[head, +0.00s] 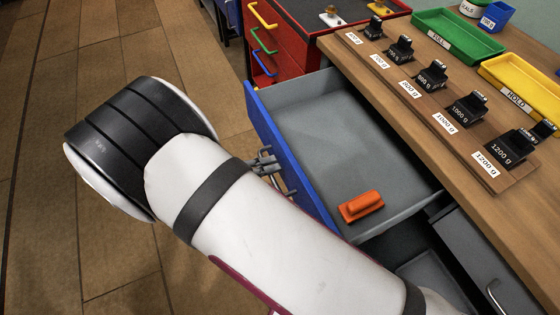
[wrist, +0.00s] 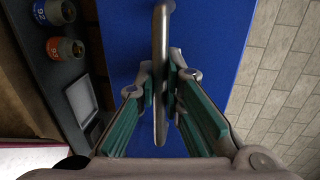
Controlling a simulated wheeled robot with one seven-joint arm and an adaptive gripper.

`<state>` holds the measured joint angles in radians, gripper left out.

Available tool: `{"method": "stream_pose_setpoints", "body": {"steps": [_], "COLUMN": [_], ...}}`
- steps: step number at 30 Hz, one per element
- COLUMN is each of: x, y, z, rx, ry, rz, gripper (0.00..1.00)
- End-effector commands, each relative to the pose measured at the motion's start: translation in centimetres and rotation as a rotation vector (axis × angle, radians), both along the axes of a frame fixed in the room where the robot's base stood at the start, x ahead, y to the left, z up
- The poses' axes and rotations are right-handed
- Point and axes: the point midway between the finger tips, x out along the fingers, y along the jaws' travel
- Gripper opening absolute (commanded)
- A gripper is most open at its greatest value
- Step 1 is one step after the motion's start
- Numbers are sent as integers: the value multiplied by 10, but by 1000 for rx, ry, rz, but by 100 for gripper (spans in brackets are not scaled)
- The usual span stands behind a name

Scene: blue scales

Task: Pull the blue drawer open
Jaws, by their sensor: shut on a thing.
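The blue drawer (head: 290,155) stands pulled out from under the wooden bench, its grey inside showing. An orange block-like thing (head: 361,206) lies on the drawer floor near its front right. In the wrist view the blue drawer front (wrist: 215,55) fills the middle, with a grey bar handle (wrist: 160,40) running down it. My gripper (wrist: 162,90) has its green-padded fingers on both sides of the handle, shut on it. In the head view my white arm hides most of my gripper (head: 268,165) and part of the drawer front.
The wooden bench (head: 400,120) carries several black weights on a labelled board, a green tray (head: 458,36) and a yellow tray (head: 522,88). A red cabinet (head: 275,40) with coloured handles stands behind the drawer. The tiled floor (head: 100,50) at left is clear.

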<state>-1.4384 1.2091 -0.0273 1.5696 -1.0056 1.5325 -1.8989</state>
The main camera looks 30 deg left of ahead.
Motion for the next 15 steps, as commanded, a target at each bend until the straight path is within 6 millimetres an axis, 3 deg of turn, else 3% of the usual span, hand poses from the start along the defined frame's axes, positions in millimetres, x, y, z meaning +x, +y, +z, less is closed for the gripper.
{"method": "stream_pose_setpoints", "body": {"steps": [15], "x": [-6], "y": [4], "z": [-1], "rx": [0], "ry": [1], "rz": [0], "gripper": [0]}}
